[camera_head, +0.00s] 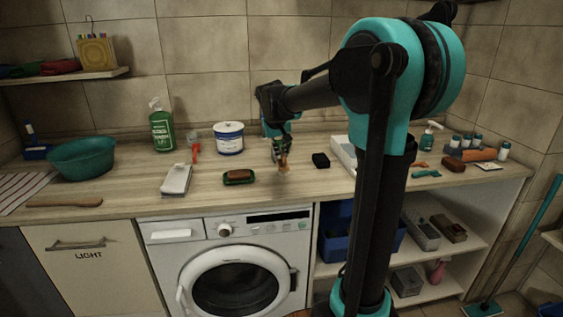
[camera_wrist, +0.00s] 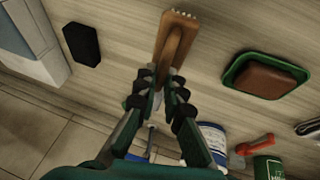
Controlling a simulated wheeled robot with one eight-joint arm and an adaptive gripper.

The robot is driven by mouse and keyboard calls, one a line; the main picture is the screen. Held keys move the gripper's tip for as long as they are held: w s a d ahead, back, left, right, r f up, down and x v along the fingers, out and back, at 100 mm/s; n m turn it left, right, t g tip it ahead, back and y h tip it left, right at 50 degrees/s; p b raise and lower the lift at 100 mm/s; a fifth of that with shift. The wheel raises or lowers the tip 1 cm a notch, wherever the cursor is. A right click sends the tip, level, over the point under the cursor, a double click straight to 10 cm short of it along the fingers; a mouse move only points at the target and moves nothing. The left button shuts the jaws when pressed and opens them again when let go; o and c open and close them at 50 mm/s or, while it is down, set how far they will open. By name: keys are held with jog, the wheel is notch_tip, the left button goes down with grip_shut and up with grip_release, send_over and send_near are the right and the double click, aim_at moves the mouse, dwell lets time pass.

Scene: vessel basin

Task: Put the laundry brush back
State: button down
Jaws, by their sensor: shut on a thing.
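The laundry brush (camera_wrist: 174,44) is a brown wooden piece with a row of pale bristle tips at its far end in the wrist view. My gripper (camera_wrist: 162,80) is shut on its near part, with a finger on each side. In the head view my gripper (camera_head: 281,147) points down over the middle of the counter, and the brush (camera_head: 284,164) hangs upright below it, small and partly hidden. I cannot tell whether the brush's lower end touches the counter.
A green dish with a brown soap bar (camera_head: 239,176) lies left of my gripper, a black block (camera_head: 321,160) to its right. A white-blue tub (camera_head: 229,138) and red-handled item (camera_head: 195,148) stand behind left. A washing machine (camera_head: 228,262) stands below.

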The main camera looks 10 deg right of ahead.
aim_at(281, 161)
jog(key=shift+f, duration=1.95)
jog(key=c, duration=1.6)
grip_release()
jog(key=shift+f, duration=0.1)
jog(key=shift+c, duration=0.2)
jog(key=v, duration=1.2)
jog(key=s+d+f+y, duration=0.1)
jog(key=s+d+f, duration=0.2)
jog(key=s+f, duration=1)
jog(key=s+d+f+y, duration=0.1)
jog(key=s+d+f, duration=0.2)
jog(key=s+f, duration=1)
jog(key=shift+s+d+f+m, duration=0.15)
jog(key=shift+d+f+m, duration=0.15)
jog(key=shift+f, duration=0.4)
